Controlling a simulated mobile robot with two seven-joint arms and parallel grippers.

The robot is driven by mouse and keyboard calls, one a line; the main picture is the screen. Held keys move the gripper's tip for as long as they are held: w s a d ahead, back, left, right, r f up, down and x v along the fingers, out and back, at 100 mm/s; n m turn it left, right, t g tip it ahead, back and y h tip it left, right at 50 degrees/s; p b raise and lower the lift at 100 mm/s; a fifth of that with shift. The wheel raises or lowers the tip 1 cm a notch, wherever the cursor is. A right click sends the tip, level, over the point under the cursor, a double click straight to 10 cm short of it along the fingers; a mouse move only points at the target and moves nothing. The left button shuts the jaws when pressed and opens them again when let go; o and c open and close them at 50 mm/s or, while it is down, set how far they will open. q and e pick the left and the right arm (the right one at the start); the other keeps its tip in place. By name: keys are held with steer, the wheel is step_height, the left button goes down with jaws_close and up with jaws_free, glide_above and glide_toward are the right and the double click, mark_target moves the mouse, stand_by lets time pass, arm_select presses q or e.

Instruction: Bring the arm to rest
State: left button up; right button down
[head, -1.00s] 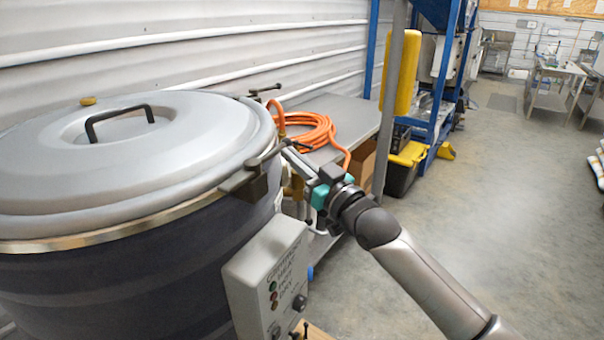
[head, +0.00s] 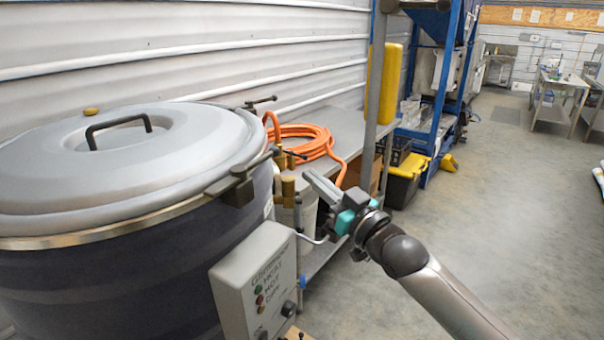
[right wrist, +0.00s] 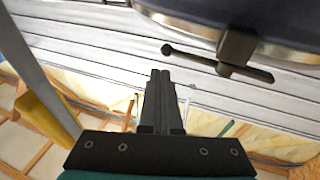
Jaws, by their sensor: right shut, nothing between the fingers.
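My right gripper (head: 322,185) is in the middle of the head view, just right of the large dark vessel (head: 110,275). Its fingers are together with nothing between them, pointing up and left. It is apart from the vessel's clamp (head: 236,186). In the right wrist view the closed fingers (right wrist: 158,95) show at the centre, and a clamp with a bar handle (right wrist: 235,50) is at upper right, apart from them. My left gripper is in neither view.
The vessel's grey lid (head: 185,135) is on. A control box (head: 255,280) sticks out at its front. A grey bench (head: 350,122) with a coiled orange hose (head: 310,135) stands behind my gripper, near a post (head: 377,70). Open floor (head: 500,210) lies to the right.

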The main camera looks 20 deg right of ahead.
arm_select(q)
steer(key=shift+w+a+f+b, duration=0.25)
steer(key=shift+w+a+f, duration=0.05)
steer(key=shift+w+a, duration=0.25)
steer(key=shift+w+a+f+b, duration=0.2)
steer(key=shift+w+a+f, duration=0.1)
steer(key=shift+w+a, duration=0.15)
arm_select(e)
steer(key=s+d, duration=0.1)
steer(key=s+d+f, duration=0.1)
steer(key=s+d, duration=0.1)
steer(key=s, duration=0.1)
steer(key=shift+d+f, duration=0.25)
steer(key=shift+d, duration=0.1)
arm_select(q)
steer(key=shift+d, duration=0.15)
